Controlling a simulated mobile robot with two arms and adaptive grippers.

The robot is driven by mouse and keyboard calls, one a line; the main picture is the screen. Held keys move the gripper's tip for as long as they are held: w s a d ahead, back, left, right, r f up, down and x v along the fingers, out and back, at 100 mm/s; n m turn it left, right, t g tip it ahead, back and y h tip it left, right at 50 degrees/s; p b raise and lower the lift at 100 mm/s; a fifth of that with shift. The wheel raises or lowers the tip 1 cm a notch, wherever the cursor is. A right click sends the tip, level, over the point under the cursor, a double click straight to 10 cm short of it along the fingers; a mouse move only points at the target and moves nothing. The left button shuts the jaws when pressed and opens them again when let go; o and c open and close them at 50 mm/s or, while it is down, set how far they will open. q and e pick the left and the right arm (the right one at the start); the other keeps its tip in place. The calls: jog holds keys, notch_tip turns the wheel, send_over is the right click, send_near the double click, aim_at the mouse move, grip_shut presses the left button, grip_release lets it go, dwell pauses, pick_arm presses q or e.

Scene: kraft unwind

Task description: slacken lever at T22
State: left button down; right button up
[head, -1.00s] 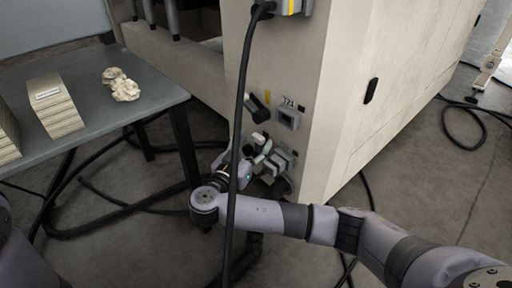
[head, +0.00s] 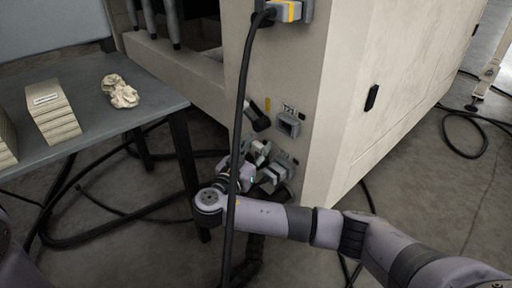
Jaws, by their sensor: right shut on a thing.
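My right gripper (head: 259,154) is at the lower fitting on the narrow face of the beige machine, and it is shut on what seems to be the lever there. That lever is mostly hidden by the fingers and the hanging cable, so its angle cannot be told. A grey connector block (head: 276,172) sits at the lower fitting, close to the gripper. Above it is a grey socket (head: 289,124) with a label (head: 291,108) that seems to read T21. A black lever (head: 257,117) is beside that socket. My left gripper is out of view.
A black cable (head: 240,105) hangs from a grey and yellow plug (head: 287,11) and crosses in front of my right wrist. A grey table (head: 95,112) with stacked kraft packs (head: 52,112) and crumpled paper (head: 120,91) stands left. Cables lie on the floor.

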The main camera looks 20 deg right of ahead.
grip_shut()
jog(key=shift+w+r+n+p, duration=0.1)
jog(key=shift+n+p, duration=0.2)
jog(key=shift+p, duration=0.45)
jog(key=w+n+p, duration=0.1)
jog(key=p, duration=0.2)
jog(key=w+a+n+g+y+p, duration=0.1)
jog(key=n+p, duration=0.1)
jog(key=p, duration=0.1)
jog(key=shift+w, duration=0.1)
jog(key=shift+w+a+f+n+g+p, duration=0.2)
jog(key=shift+w+f+n+g+p, duration=0.3)
jog(key=shift+n+p, duration=0.45)
jog(key=shift+w+f+n+g+p, duration=0.2)
jog(key=shift+w+n+g+p, duration=0.1)
jog(key=shift+p, duration=0.2)
jog(key=o, duration=0.8)
grip_release()
